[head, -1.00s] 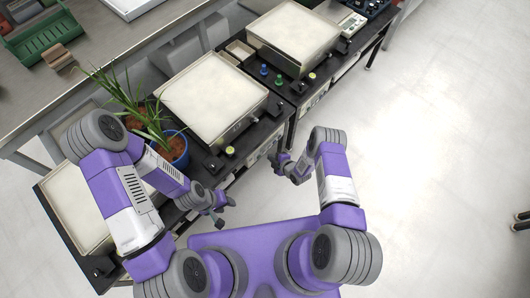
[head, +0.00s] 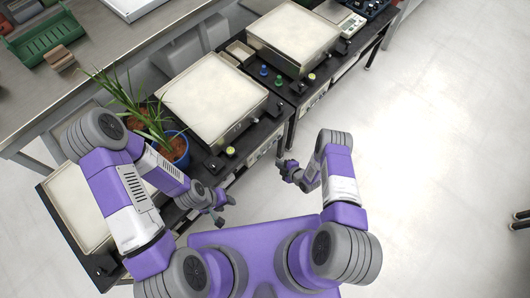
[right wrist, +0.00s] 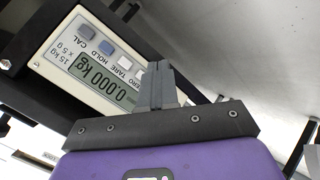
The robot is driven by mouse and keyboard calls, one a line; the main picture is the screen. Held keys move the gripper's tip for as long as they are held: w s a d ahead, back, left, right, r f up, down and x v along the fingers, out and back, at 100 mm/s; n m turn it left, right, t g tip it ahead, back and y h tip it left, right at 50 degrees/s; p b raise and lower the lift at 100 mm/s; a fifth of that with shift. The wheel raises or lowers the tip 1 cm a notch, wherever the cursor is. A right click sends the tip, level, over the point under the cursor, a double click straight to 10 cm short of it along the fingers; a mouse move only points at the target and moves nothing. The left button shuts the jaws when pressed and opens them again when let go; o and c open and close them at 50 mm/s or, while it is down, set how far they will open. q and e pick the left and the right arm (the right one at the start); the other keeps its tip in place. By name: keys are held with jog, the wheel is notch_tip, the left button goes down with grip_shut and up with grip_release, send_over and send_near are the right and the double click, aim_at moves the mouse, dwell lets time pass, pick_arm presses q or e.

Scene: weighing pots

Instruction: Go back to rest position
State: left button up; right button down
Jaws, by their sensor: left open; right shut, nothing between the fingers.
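My left gripper (head: 222,208) is open and empty in the head view, low at the left, near the table's front edge. My right gripper (head: 284,168) is in front of the table edge in the head view, apart from the things on it. In the right wrist view its fingers (right wrist: 159,86) are pressed together with nothing between them. Behind the fingers a scale display panel (right wrist: 103,72) reads 0.000 kg.
A plant in a blue pot (head: 181,161) stands beside my left forearm, with a brown pot close by. Weighing plates (head: 212,97) and (head: 294,38) sit along the black table. Small blue and green weights (head: 279,80) stand between them. Open floor (head: 430,130) lies to the right.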

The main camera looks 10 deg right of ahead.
dwell(0.6)
jog(key=s+a+r+m+g+p, duration=0.2)
jog(key=s+r+m+g+p, duration=0.1)
jog(key=s+r+m, duration=0.6)
jog(key=s+a+r+m+g+h+p, duration=0.1)
jog(key=s+a+r+m+g+p, duration=0.2)
jog(key=s+r+m, duration=0.7)
notch_tip(320, 180, up, 7)
jog(key=m+g, duration=0.1)
jog(key=g, duration=0.1)
jog(key=shift+s+a+r+g+p, duration=0.15)
jog(key=shift+s+g+p, duration=0.15)
jog(key=shift+g, duration=0.1)
